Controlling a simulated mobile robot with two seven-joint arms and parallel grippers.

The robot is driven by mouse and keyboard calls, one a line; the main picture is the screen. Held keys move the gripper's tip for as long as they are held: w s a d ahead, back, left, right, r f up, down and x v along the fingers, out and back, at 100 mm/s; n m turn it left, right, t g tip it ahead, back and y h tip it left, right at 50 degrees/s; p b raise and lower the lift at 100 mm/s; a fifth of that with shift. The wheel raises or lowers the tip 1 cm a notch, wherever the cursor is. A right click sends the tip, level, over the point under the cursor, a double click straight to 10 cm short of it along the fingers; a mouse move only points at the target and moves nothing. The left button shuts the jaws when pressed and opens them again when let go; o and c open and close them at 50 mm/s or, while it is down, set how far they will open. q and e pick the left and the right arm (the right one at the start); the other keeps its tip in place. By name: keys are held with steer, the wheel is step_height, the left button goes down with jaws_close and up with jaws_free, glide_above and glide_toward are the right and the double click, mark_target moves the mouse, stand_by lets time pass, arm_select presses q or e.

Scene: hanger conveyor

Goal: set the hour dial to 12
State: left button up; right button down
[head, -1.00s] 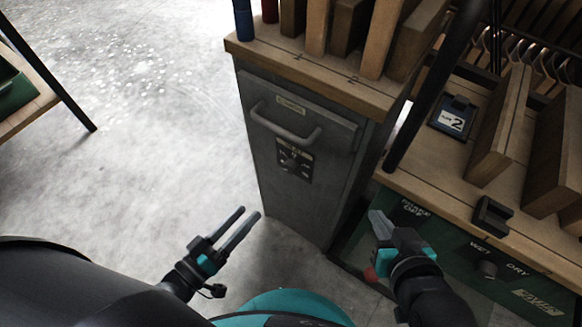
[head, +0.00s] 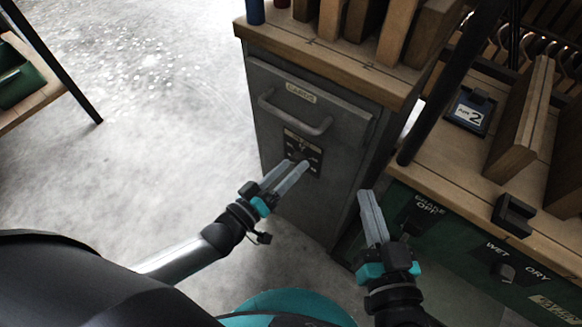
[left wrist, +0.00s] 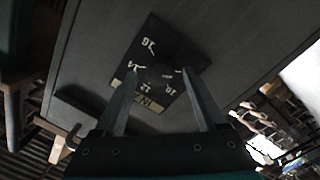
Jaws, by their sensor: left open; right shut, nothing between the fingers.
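The hour dial (head: 301,150) is a black plate with white numbers and a knob, on the front of a grey cabinet below its handle. In the left wrist view the dial plate (left wrist: 151,42) shows 16, 14, 12 and 10 around a dark round knob (left wrist: 153,76). I cannot tell which number the knob points to. My left gripper (head: 294,167) is open and in front of the dial, covering part of it. In the left wrist view its fingers (left wrist: 158,75) lie either side of the knob; contact is unclear. My right gripper (head: 367,194) is shut and empty, right of the cabinet.
The cabinet has a bar handle (head: 296,116) under a CARDS label and a wooden top (head: 330,62) holding boards. To the right are a green panel (head: 455,250) with a WET/DRY knob (head: 502,272) and a wooden bench. A dark post (head: 450,85) stands between. Open floor lies left.

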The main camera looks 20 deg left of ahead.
arm_select(q)
steer(key=shift+w+d, duration=0.2)
steer(key=shift+w, duration=0.15)
steer(key=shift+c, duration=0.2)
jaws_close()
